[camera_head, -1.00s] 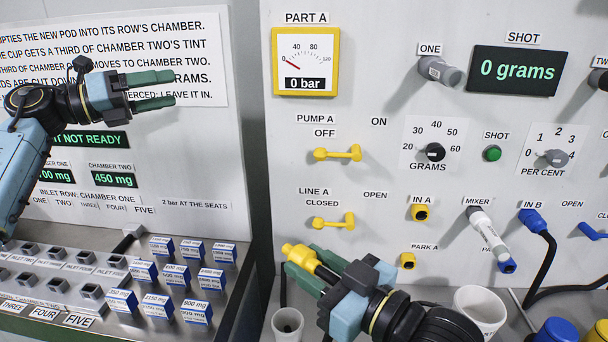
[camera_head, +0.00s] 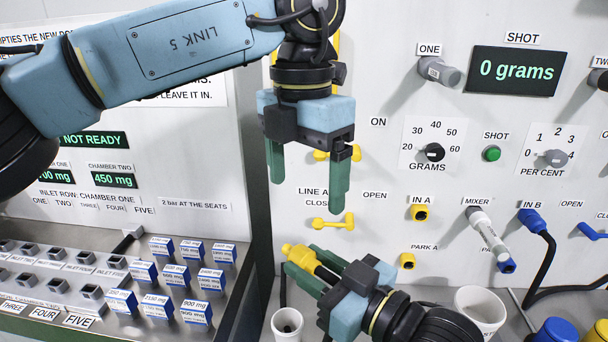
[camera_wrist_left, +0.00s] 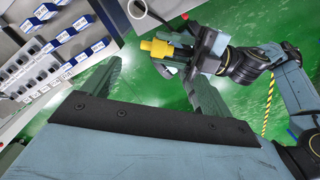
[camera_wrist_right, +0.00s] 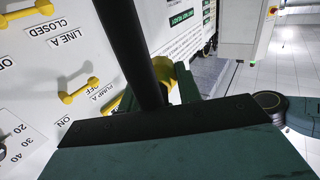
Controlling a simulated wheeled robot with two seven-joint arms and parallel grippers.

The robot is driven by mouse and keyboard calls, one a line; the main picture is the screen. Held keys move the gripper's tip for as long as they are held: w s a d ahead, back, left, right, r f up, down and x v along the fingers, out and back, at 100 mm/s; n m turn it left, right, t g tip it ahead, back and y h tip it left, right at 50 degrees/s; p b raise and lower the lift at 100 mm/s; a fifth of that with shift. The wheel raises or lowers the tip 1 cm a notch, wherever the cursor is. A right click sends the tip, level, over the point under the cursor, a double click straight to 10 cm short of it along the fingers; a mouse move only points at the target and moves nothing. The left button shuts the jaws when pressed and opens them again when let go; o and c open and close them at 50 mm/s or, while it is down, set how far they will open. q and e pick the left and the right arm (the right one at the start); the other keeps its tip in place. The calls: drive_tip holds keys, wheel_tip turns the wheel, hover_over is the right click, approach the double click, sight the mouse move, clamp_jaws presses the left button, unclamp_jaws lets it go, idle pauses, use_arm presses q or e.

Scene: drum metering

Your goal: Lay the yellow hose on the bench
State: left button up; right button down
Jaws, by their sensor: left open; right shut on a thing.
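The yellow hose's yellow end fitting (camera_head: 300,257), with a dark stem behind it, is held in my right gripper (camera_head: 308,270), in front of the panel's lower part. The right fingers are shut on it. In the left wrist view the yellow fitting (camera_wrist_left: 157,48) sticks out of the right jaws. The right wrist view shows the black hose (camera_wrist_right: 135,50) close up. My left gripper (camera_head: 308,188) is open and empty, fingers pointing down, above the right gripper. The bench (camera_head: 517,320) is the grey ledge below the panel. Most of the hose's length is hidden.
A white cup (camera_head: 287,322) stands left of the right gripper and a larger one (camera_head: 482,308) right of it. A blue-lidded jar (camera_head: 556,331) and a yellow one stand further right. Yellow port IN A (camera_head: 420,213) and PARK A (camera_head: 407,261) are on the panel.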

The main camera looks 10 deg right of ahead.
sight(304, 248)
use_arm(q)
wheel_tip(304, 248, down, 12)
drive_tip(key=shift+a+f, duration=0.1)
idle(0.5)
drive_tip(key=shift+s, duration=0.1)
drive_tip(key=c, duration=1.1)
use_arm(e)
drive_tip(key=c, duration=0.9)
unclamp_jaws()
